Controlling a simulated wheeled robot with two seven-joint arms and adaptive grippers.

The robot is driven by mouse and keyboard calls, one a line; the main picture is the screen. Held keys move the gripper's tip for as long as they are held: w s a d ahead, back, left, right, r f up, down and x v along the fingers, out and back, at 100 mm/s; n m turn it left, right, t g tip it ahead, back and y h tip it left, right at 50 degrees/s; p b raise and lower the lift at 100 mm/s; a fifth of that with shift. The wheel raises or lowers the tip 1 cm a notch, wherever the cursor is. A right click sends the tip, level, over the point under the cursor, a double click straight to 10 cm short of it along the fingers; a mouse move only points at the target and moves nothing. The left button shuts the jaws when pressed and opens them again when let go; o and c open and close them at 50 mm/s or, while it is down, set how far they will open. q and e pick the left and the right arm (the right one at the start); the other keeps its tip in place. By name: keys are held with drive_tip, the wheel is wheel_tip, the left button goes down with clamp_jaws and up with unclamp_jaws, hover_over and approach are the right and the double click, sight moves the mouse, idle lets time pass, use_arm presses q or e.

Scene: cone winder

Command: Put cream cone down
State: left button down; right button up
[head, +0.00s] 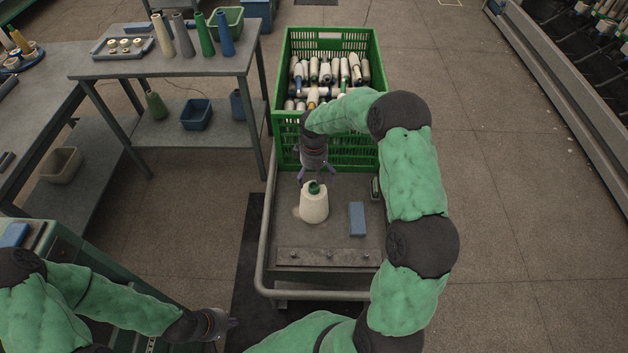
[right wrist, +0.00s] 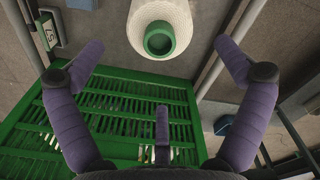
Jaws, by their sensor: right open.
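The cream cone (head: 314,205) stands upright on the grey cart top (head: 288,240), its green tube end (head: 314,187) facing up. My right gripper (head: 317,178) is just above and behind it in the head view, pointing down. In the right wrist view the cream cone (right wrist: 165,14) is at the top centre, and the spread fingers of my right gripper (right wrist: 160,50) are open with nothing between them. My left gripper (head: 230,322) is low in the head view, away from the cart; its finger opening is not clear.
A green crate (head: 284,95) full of cones stands at the cart's far end. A table (head: 160,65) stands left.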

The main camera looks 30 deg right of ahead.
drive_tip(key=shift+r, duration=0.85)
drive_tip(key=s+a+f+m+y, duration=0.1)
drive_tip(key=s+a+f, duration=0.4)
drive_tip(key=a, duration=0.1)
drive_tip(key=s+a+f+m+y, duration=0.1)
drive_tip(key=s+a+f, duration=0.4)
drive_tip(key=a, duration=0.2)
drive_tip(key=s+a+f+m+y, duration=0.1)
drive_tip(key=s+a+f+y, duration=0.1)
drive_tip(key=s+a+f, duration=0.3)
drive_tip(key=shift+s+a, duration=0.3)
drive_tip(key=shift+a, duration=0.2)
drive_tip(key=shift+s+a, duration=0.25)
drive_tip(key=shift+a, duration=0.25)
drive_tip(key=s+a, duration=0.1)
drive_tip(key=s, duration=0.2)
drive_tip(key=s+a+f+m, duration=0.1)
drive_tip(key=s, duration=0.2)
drive_tip(key=s+a+m, duration=0.1)
drive_tip(key=s, duration=0.1)
drive_tip(key=shift+s+f, duration=0.15)
drive_tip(key=shift+s, duration=0.25)
